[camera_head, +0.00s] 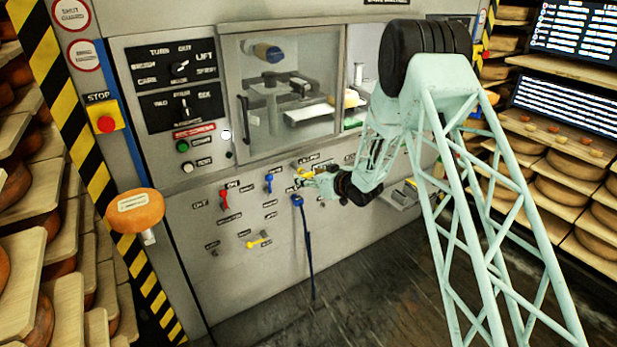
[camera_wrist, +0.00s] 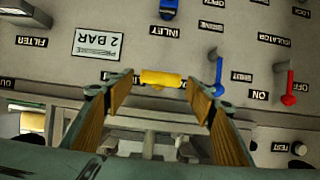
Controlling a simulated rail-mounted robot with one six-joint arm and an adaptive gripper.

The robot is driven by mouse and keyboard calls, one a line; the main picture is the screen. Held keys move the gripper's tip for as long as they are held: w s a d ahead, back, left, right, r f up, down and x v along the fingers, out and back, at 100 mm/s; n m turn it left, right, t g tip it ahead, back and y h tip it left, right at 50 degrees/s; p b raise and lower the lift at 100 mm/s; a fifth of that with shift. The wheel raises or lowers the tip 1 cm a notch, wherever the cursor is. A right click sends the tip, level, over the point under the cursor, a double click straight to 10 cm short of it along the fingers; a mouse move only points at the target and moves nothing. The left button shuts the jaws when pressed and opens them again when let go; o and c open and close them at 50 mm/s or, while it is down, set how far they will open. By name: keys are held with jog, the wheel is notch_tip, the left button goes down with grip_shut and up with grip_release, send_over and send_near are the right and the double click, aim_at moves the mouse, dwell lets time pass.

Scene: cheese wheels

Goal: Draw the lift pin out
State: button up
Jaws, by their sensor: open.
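My gripper (camera_wrist: 160,90) is open in the wrist view, its two tan-padded fingers spread and nothing held. A short yellow handle (camera_wrist: 162,78) on the machine's front panel shows between the fingertips, apart from both. It is the likely lift pin, but I can read no label naming it so. In the head view the yellow handle (camera_head: 306,173) sits below the glazed window, beside my gripper (camera_head: 312,184), which partly hides the panel there. The handle's shaft is not clear in either view.
A blue lever (camera_wrist: 216,70) and a red lever (camera_wrist: 289,88) stand close by. A blue fitting (camera_head: 297,200) with a hanging blue line is just below. Another yellow handle (camera_head: 258,243) is lower left.

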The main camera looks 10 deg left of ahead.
jog(key=v, duration=1.1)
jog(key=shift+s+d, duration=0.25)
jog(key=shift+r, duration=0.2)
jog(key=s+d+r+m+h, duration=0.2)
jog(key=d+r+h, duration=0.2)
jog(key=d+r, duration=0.95)
jog(key=s+d+r+m+h, duration=0.3)
jog(key=s+d+r+h, duration=0.1)
jog(key=s+d+r, duration=0.95)
jog(key=s+d+r+m+g+h, duration=0.1)
jog(key=s+d+r, duration=0.15)
jog(key=s, duration=0.55)
jog(key=s+d+r+m+g, duration=0.1)
jog(key=s+d, duration=0.3)
jog(key=s, duration=0.4)
jog(key=s+d+r+g+h, duration=0.1)
jog(key=s+d+r, duration=0.15)
jog(key=s, duration=0.45)
jog(key=s+f+m+g, duration=0.1)
jog(key=s+m+g, duration=0.1)
jog(key=s, duration=2.4)
jog(key=shift+s+d+f+g, duration=0.25)
jog(key=shift+s+d+g, duration=0.05)
jog(key=shift+s, duration=0.1)
